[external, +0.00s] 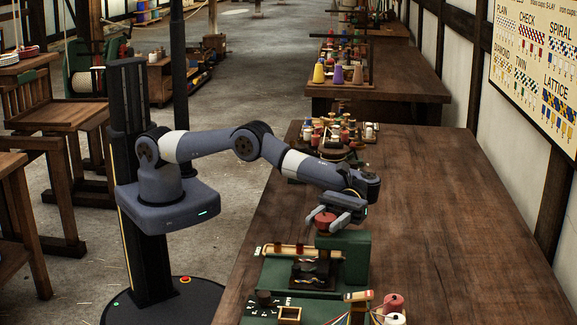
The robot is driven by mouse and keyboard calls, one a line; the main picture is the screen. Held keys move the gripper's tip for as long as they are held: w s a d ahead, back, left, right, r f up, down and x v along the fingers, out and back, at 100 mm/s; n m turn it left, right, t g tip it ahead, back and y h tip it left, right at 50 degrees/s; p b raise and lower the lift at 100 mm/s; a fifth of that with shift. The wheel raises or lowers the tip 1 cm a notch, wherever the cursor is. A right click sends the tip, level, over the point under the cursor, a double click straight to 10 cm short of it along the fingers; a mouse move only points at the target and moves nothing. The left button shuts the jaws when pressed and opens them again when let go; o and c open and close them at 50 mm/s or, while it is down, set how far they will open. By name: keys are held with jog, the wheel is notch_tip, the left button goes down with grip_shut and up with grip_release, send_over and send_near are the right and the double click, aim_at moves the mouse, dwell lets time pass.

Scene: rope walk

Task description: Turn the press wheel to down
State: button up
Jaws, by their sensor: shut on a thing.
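The press wheel (321,221) is a small red round piece on the green press (352,255), near the table's left edge. My gripper (331,216) reaches down from the upper right and is shut on the wheel, with its grey fingers at the wheel's top and right side. The fingers hide part of the wheel. The wheel's exact angle and any mark for down are too small to tell.
In front of the press, a green board (262,311) holds small parts, with a red spool (393,303) and coloured cords to its right. Behind stands a cluster of bobbins (335,133). The wooden table (460,230) is clear to the right.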

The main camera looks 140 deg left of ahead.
jog(key=o, duration=1)
jog(key=shift+b+v, duration=0.35)
jog(key=shift+v, duration=3.4)
